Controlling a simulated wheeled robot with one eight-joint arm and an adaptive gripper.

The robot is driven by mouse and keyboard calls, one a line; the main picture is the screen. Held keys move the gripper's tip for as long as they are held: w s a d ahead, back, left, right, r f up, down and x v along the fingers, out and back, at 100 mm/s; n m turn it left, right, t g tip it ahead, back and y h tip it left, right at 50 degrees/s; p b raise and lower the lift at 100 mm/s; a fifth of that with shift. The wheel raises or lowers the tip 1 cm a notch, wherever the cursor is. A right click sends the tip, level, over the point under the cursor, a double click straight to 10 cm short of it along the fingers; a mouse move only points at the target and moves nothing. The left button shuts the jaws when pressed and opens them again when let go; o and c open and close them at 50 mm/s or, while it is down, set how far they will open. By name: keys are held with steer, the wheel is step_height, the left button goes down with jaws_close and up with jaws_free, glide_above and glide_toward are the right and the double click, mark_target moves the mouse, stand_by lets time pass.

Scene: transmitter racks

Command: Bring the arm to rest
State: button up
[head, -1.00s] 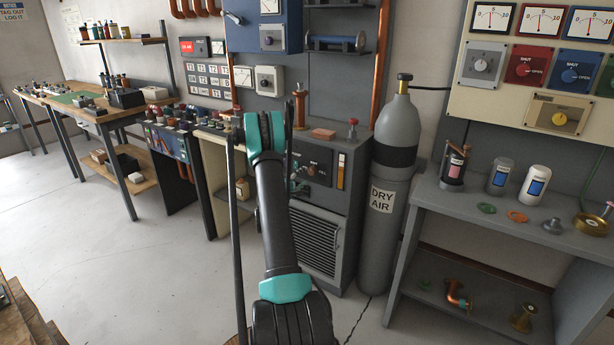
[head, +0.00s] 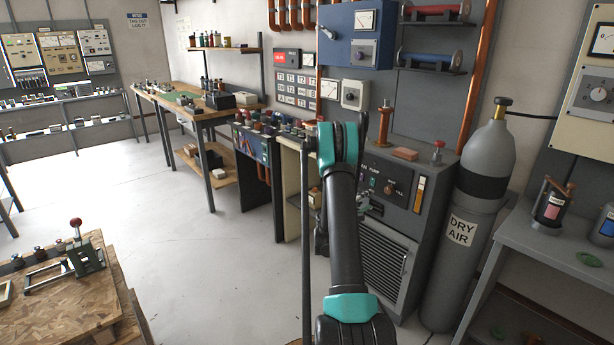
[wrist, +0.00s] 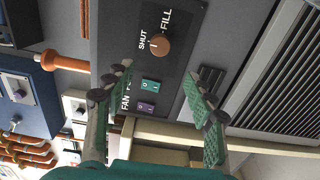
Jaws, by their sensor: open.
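My arm with its teal bands rises in the middle of the head view, in front of the grey cabinet (head: 395,215). My gripper shows in the wrist view (wrist: 160,90), with its two fingers spread apart and nothing between them. Past the fingers is the cabinet's dark panel with a brown FILL/SHUT knob (wrist: 160,44) and two small rocker switches, one green (wrist: 151,85) and one purple (wrist: 145,107). In the head view my gripper is mostly hidden behind my arm.
A grey DRY AIR cylinder (head: 465,220) stands right of the cabinet, beside a grey shelf table (head: 530,250). A wooden bench (head: 75,300) is at lower left. A long workbench (head: 180,95) stands at the back. The floor (head: 200,260) between is clear.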

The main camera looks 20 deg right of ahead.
steer(key=s+a+r+m+g+y, duration=0.1)
steer(key=s+a+r+m+y, duration=0.1)
steer(key=s+a+r+y, duration=0.35)
steer(key=s+a+r+m+y, duration=0.1)
steer(key=s+a+r+y, duration=0.1)
steer(key=s+a, duration=0.55)
steer(key=s+a+f+m+g+y, duration=0.1)
steer(key=s+a+f+y, duration=0.3)
steer(key=s+a, duration=1.9)
steer(key=a+y, duration=0.3)
steer(key=y, duration=0.2)
steer(key=shift+f+m+g, duration=0.2)
steer(key=shift+m+g, duration=0.1)
steer(key=shift+d, duration=0.15)
